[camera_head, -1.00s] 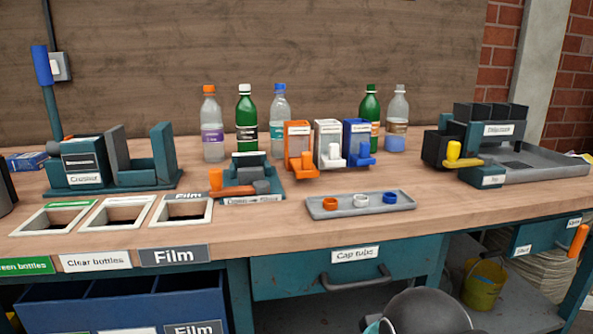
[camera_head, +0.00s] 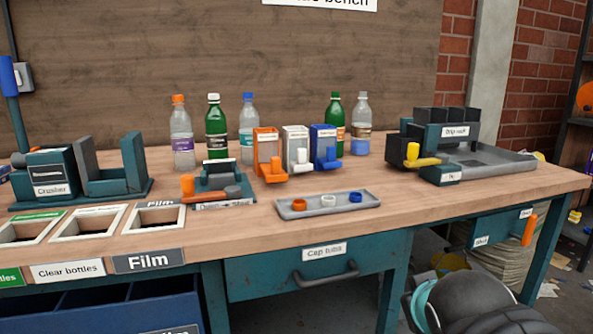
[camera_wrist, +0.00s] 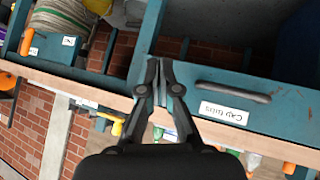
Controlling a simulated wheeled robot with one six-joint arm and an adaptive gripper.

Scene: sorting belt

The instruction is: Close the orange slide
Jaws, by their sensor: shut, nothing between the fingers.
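The orange handle (camera_head: 529,231) sits upright at the right end of a teal panel (camera_head: 503,229) under the bench's right front. The panel carries two small white labels, one lower left and one upper right. In the wrist view the orange handle (camera_wrist: 27,41) is at the upper left, beside the panel. My gripper (camera_wrist: 160,64) is shut and empty, well apart from the handle, in front of the bench's teal front. An orange cap tube (camera_head: 267,150) with an orange front lip stands on the bench beside white and blue ones. My gripper's fingers are not seen in the head view.
A grey drawer handle (camera_head: 325,277) sticks out of the "Cap tubs" drawer (camera_head: 250,278). A bench leg (camera_head: 394,290) stands right of it. Stacked sacks (camera_head: 497,268) lie below the panel. The floor right of the bench is mostly open, with scraps.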

